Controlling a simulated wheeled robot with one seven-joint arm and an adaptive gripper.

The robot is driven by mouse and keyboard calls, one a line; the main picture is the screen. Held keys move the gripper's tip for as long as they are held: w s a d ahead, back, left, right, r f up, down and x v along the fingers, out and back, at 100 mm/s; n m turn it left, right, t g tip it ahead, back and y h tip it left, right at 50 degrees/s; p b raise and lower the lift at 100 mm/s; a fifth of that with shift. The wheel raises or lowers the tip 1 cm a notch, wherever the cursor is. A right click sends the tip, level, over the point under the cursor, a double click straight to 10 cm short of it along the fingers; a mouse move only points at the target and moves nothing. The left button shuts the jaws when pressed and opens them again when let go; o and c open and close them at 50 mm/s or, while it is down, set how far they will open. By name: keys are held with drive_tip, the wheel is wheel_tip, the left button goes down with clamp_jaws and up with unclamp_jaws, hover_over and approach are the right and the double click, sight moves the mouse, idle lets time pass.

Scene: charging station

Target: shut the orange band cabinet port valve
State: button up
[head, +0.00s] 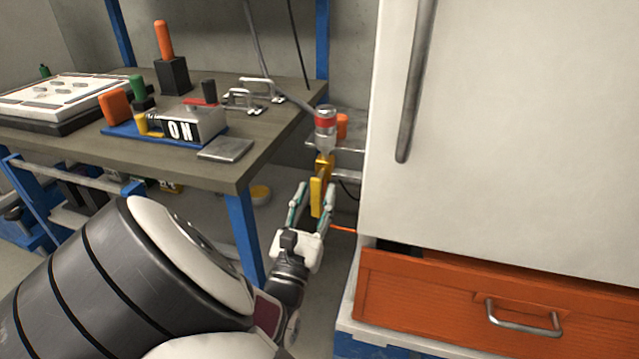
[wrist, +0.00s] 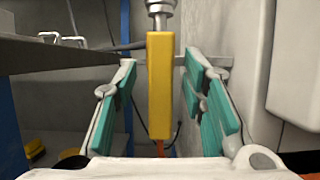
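The valve is a grey metal fitting (head: 326,141) with a red-orange band, beside the white cabinet's left side in the head view. Its yellow lever (head: 317,195) hangs down below the fitting. In the wrist view the yellow lever (wrist: 160,88) stands upright in the middle, with the fitting (wrist: 160,8) above it. My gripper (head: 316,190) is open, its teal-padded fingers on either side of the lever. In the wrist view a gap shows between the lever and each finger of my gripper (wrist: 161,70). The lever's lowest end is partly hidden.
The white cabinet (head: 500,130) stands close on the right, with an orange drawer (head: 460,305) slightly open below. A workbench (head: 255,130) with a blue leg is on the left, bearing a switch block (head: 185,127). An orange part (head: 342,126) sits behind the fitting.

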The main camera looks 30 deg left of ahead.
drive_tip(key=shift+w+r, duration=0.15)
drive_tip(key=shift+w, duration=0.3)
clamp_jaws()
